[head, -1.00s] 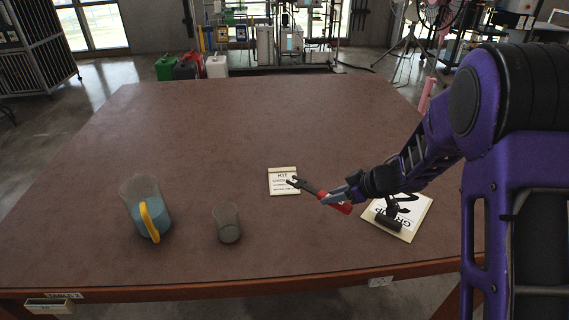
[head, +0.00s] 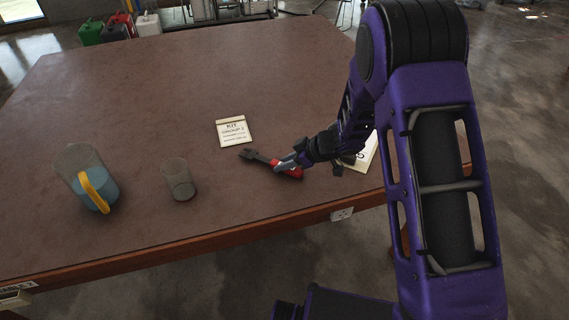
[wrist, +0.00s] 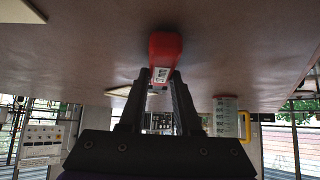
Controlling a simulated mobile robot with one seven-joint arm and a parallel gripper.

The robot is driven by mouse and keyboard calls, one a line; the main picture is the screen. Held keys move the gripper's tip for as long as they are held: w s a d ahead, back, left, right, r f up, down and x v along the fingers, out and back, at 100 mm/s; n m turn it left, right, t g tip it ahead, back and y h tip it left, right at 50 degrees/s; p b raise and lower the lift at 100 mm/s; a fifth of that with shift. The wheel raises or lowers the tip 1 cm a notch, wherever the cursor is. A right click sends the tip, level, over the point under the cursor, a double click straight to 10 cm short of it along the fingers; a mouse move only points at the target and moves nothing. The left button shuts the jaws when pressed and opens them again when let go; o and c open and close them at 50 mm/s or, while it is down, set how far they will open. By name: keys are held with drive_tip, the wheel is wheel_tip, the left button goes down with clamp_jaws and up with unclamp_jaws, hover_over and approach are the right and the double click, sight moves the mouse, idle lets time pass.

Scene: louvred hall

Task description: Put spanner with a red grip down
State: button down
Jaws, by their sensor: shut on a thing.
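The spanner with a red grip (head: 291,171) lies low over or on the brown table (head: 130,90), right of the glass. Its dark head points left, towards the kit card. I cannot tell whether the spanner touches the table. The spanner's head is hidden in the wrist view.
A white kit card (head: 234,132) lies just behind the spanner. A grey glass (head: 179,180) and a clear jug with a yellow handle (head: 92,188) stand left. Another card (head: 367,158) is partly hidden behind my arm. The table's far middle is clear.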

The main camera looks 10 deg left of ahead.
drive_tip(key=c, duration=0.6)
unclamp_jaws()
drive_tip(key=shift+f, duration=0.15)
drive_tip(key=shift+r, duration=0.25)
drive_tip(key=p+v, duration=0.3)
drive_tip(key=v, duration=0.9)
